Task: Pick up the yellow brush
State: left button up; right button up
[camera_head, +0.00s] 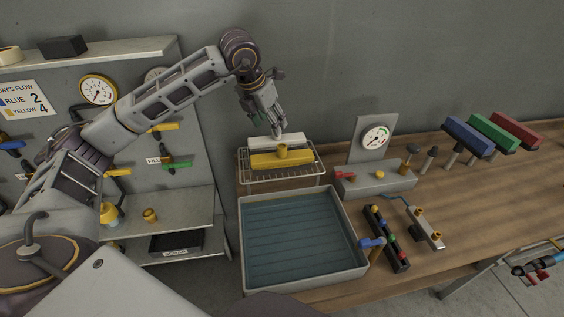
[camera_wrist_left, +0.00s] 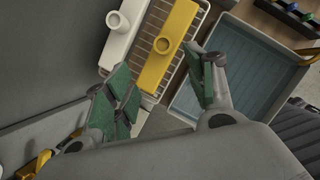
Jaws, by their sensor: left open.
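The yellow brush (camera_head: 292,159) lies on a wire rack (camera_head: 262,179) at the back left of the wooden bench. It is a long yellow block with a round socket on top. A white brush (camera_head: 290,140) of like shape lies just behind it. My left gripper (camera_head: 275,125) is above and behind the rack, near the white brush. In the left wrist view the yellow brush (camera_wrist_left: 168,50) and the white brush (camera_wrist_left: 120,38) lie beyond the parted green-padded fingers of the left gripper (camera_wrist_left: 166,85). Nothing is between them. My right gripper is not in view.
A grey tray (camera_head: 243,240) with a blue-green ribbed inside stands in front of the rack. A gauge panel (camera_head: 362,143) and a grey block with small taps (camera_head: 385,181) are right of it. Blue, green and red brushes (camera_head: 494,132) stand farther right. A grey wall is behind.

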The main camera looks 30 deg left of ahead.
aim_at(282, 146)
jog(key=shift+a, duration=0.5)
pick_arm(q)
jog(key=p+x, duration=0.1)
jog(key=x, duration=0.7)
jog(key=shift+w+f, duration=0.1)
jog(key=shift+f, duration=0.2)
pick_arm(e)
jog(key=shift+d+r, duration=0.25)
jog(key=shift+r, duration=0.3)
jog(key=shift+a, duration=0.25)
pick_arm(q)
jog(key=shift+d+p+x, duration=0.2)
jog(key=shift+p+x, duration=0.25)
jog(key=shift+x, duration=0.6)
jog(key=shift+d+p+x, duration=0.2)
jog(key=shift+p+x, duration=0.2)
jog(key=shift+x, duration=0.7)
jog(key=shift+w+f, duration=0.2)
jog(key=shift+f, duration=0.2)
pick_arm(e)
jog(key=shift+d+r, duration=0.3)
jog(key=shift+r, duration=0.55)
